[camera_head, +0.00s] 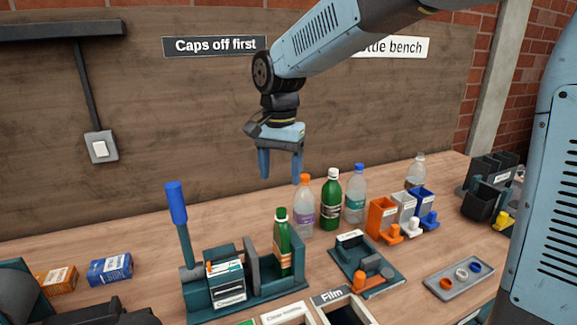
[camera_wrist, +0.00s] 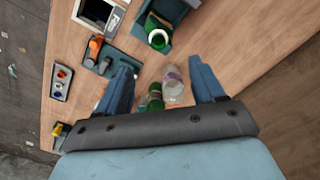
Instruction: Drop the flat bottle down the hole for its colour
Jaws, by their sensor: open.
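My gripper (camera_head: 281,172) is open and empty, high above the bench with its fingers pointing down. It also shows open in the wrist view (camera_wrist: 160,72). The press's blue-handled lever (camera_head: 176,205) is raised. At the front edge, a dark opening (camera_head: 350,314) is labelled "Film". Left of it is a white label (camera_head: 286,313) that seems to read "Clear bottles", with a green label partly cut off; their holes are out of view.
Behind the press stand an orange-capped clear bottle (camera_head: 303,208), a white-capped green bottle (camera_head: 331,200) and a blue-capped clear bottle (camera_head: 355,195). Orange, white and blue cap bins (camera_head: 383,217), a teal fixture (camera_head: 368,268) and a grey ring tray (camera_head: 460,285) lie to the right.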

